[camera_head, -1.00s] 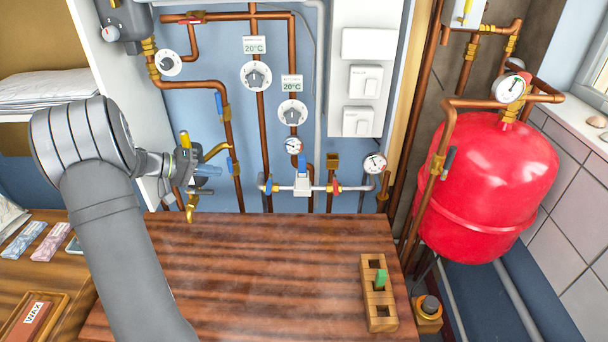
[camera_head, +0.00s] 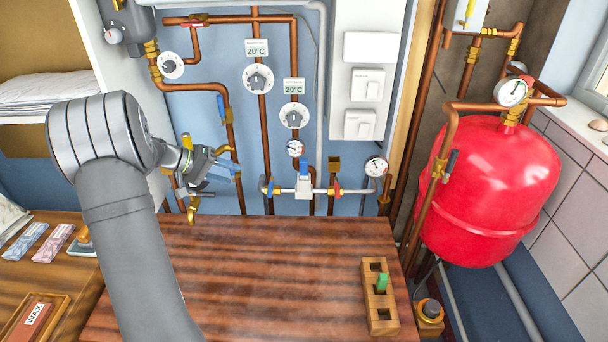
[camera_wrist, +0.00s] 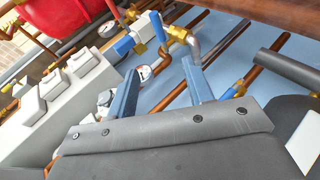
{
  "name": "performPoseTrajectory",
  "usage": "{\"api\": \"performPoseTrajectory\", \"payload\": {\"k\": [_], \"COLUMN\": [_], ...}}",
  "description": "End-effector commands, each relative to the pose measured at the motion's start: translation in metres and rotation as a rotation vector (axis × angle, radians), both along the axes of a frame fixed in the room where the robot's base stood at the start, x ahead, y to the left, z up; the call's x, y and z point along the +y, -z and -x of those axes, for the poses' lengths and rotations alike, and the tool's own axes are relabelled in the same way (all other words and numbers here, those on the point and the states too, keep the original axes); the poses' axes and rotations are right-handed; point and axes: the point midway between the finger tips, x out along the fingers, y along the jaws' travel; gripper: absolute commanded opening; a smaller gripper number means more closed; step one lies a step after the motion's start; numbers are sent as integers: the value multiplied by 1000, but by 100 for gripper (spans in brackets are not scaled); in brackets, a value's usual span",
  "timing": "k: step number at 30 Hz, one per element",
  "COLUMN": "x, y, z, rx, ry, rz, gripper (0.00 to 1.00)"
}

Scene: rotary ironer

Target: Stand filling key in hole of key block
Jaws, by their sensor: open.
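The key block (camera_head: 383,300) is a wooden block with a row of square holes at the right front of the brown worktop. I cannot tell whether this green piece is the filling key. A blue piece (camera_head: 303,165) sits on top of the small valve assembly at the wall. My gripper (camera_head: 236,163) is left of that assembly, in front of the blue wall panel, far from the block. In the wrist view my gripper's (camera_wrist: 160,66) blue fingers are spread apart, with nothing between them.
Copper pipes (camera_head: 229,150), dials and gauges cover the wall behind my gripper. A red tank (camera_head: 490,180) stands at the right. The middle of the worktop (camera_head: 270,270) is clear. A wax box (camera_head: 35,318) lies at the lower left.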

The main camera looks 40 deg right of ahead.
Motion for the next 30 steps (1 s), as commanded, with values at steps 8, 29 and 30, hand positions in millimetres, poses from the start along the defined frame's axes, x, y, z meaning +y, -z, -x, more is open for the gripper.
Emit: {"api": "performPoseTrajectory", "payload": {"k": [8,29,30], "x": [-79,-174,-176], "y": [-27,-112,-105], "z": [73,140,137], "rx": [-195,-711,-711], "ry": [95,-89,-89], "rz": [-421,-622,-622], "gripper": [47,47,47]}}
